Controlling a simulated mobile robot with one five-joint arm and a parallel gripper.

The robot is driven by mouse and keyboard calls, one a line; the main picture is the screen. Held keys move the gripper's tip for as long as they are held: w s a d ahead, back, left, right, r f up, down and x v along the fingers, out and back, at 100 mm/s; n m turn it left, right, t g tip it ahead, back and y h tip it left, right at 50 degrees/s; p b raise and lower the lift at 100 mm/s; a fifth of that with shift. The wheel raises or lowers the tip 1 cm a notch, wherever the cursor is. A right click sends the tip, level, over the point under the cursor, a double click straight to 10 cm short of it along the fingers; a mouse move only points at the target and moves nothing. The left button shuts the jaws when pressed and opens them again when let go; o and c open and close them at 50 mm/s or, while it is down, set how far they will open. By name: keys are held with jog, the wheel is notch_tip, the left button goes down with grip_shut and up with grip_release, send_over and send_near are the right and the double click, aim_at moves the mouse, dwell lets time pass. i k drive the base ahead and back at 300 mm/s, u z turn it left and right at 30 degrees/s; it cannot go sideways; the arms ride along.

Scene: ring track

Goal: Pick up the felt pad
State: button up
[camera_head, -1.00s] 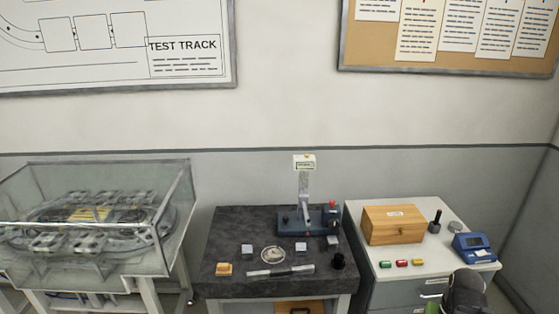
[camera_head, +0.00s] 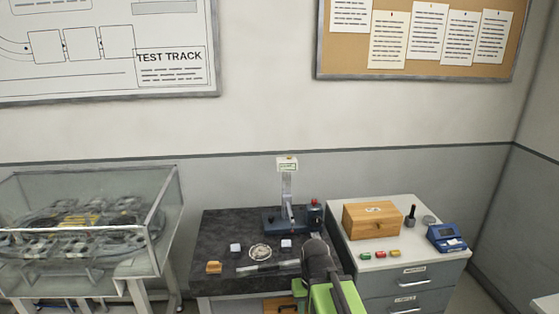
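I cannot pick out the felt pad for sure. A small tan-orange piece (camera_head: 213,267) lies at the front left of the dark bench top (camera_head: 225,235); it may be the pad, but it is too small to tell. My gripper (camera_head: 316,250) shows as a dark rounded end above green arm parts, over the front right of the bench. Its fingertips are hidden, so I cannot see whether it is open or holds anything. It is well to the right of the tan-orange piece and covers part of the bench.
A round dial (camera_head: 260,252), small pale blocks (camera_head: 286,245) and a long metal tool (camera_head: 268,266) lie on the bench. A press-like stand (camera_head: 288,210) stands behind. A white-topped cabinet (camera_head: 385,262) at right holds a wooden box (camera_head: 372,221). A clear-cased track (camera_head: 90,225) is at left.

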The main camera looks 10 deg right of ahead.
aim_at(212, 267)
jog(key=z, duration=0.05)
jog(key=i, duration=1.5)
jog(key=u, duration=0.05)
